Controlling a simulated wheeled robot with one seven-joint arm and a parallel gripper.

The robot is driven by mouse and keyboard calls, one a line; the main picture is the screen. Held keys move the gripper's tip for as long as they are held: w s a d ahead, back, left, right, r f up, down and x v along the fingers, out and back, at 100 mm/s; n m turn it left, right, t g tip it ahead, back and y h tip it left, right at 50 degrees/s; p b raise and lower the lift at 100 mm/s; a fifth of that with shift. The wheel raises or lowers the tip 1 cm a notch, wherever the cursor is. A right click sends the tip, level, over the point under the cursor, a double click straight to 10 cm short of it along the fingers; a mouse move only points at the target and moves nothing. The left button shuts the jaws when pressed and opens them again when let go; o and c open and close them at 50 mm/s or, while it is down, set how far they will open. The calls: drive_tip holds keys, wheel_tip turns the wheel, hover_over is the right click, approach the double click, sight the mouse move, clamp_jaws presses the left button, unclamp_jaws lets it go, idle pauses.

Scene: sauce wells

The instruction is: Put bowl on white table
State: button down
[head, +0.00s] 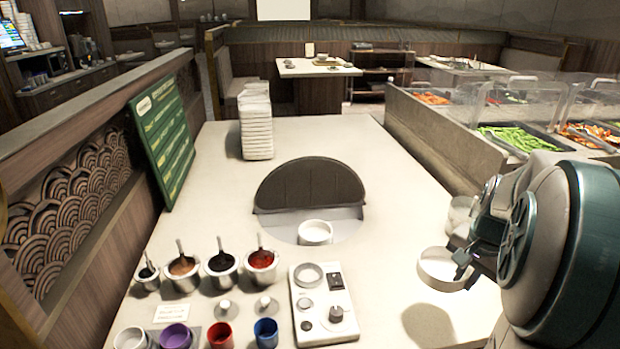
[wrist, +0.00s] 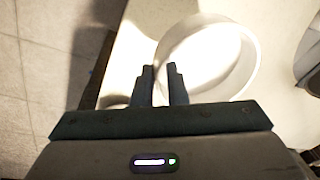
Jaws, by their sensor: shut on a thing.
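A white round bowl (head: 438,268) is at the right side of the white table (head: 385,215), near its right edge. My gripper (head: 464,258) comes in from the right and is shut on the bowl's rim. In the wrist view the two fingers (wrist: 163,72) pinch the left part of the bowl's wall (wrist: 250,60). The bowl looks about level and empty. A shadow lies on the table in front of it; I cannot tell whether its base touches the table. A second white bowl (head: 315,232) stands by the round well in the middle.
Sauce pots (head: 221,268) with spoons, coloured cups (head: 220,335) and a control panel (head: 324,303) fill the front left. A stack of white dishes (head: 256,125) stands at the back. A raised dark lid (head: 310,186) is mid-table. A food counter (head: 470,135) borders the right.

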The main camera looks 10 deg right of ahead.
drive_tip(key=s, duration=0.5)
drive_tip(key=w+a+f, duration=0.2)
drive_tip(key=w, duration=0.1)
drive_tip(key=w+a+f, duration=0.2)
drive_tip(key=w+a, duration=0.1)
drive_tip(key=w+a+f, duration=0.2)
drive_tip(key=w, duration=0.1)
drive_tip(key=shift+w+a+f, duration=0.15)
drive_tip(key=shift+w+f, duration=0.05)
drive_tip(key=shift+f, duration=2.2)
drive_tip(key=c, duration=1.9)
unclamp_jaws()
drive_tip(key=shift+f, duration=0.2)
drive_tip(key=o, duration=0.4)
drive_tip(key=shift+a+r, duration=0.1)
drive_tip(key=shift+o, duration=0.2)
